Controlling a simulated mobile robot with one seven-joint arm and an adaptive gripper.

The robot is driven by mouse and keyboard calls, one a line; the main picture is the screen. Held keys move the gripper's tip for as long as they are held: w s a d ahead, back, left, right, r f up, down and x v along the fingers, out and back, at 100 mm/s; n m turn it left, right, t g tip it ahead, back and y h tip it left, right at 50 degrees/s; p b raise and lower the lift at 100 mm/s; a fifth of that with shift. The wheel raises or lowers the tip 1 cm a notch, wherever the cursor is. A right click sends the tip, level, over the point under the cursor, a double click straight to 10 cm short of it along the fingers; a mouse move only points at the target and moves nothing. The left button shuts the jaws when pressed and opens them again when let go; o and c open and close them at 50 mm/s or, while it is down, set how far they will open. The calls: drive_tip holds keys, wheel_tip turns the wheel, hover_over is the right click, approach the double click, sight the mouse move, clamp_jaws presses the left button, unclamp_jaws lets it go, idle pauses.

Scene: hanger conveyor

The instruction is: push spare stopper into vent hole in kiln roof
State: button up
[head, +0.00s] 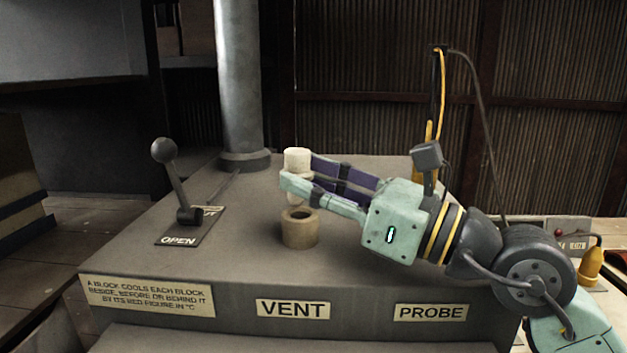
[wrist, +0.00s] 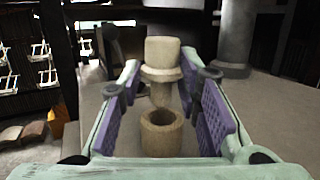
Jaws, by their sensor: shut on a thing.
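The stopper (head: 297,160) is a pale cream plug held upright in my gripper (head: 298,178), which is shut on it. In the wrist view the stopper (wrist: 162,64) shows a wide top, a flange and a narrower lower end between the purple finger pads. The vent hole (head: 299,215) is the opening of a short tan collar on the kiln roof (head: 358,250). In the wrist view the collar (wrist: 162,133) stands just below the stopper. The stopper's lower tip looks close above the opening; I cannot tell whether it has entered.
A black lever (head: 178,180) with an "OPEN" plate stands left on the roof. A grey flue pipe (head: 241,80) rises behind. "VENT" (head: 293,309) and "PROBE" (head: 430,312) labels are on the front face. A yellow probe-like tool (head: 436,110) with a cable stands behind my wrist.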

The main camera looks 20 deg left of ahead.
drive_tip(key=shift+b, duration=0.3)
drive_tip(key=shift+d+b, duration=0.2)
drive_tip(key=shift+b, duration=0.15)
idle(1.2)
drive_tip(key=shift+f+b, duration=1.2)
drive_tip(key=shift+b, duration=0.35)
idle(0.9)
drive_tip(key=shift+r, duration=0.2)
drive_tip(key=shift+r+p, duration=0.4)
drive_tip(key=shift+r, duration=0.35)
drive_tip(key=shift+s+f+b, duration=0.1)
drive_tip(key=shift+f+b, duration=0.8)
drive_tip(key=shift+b, duration=0.3)
idle(1.6)
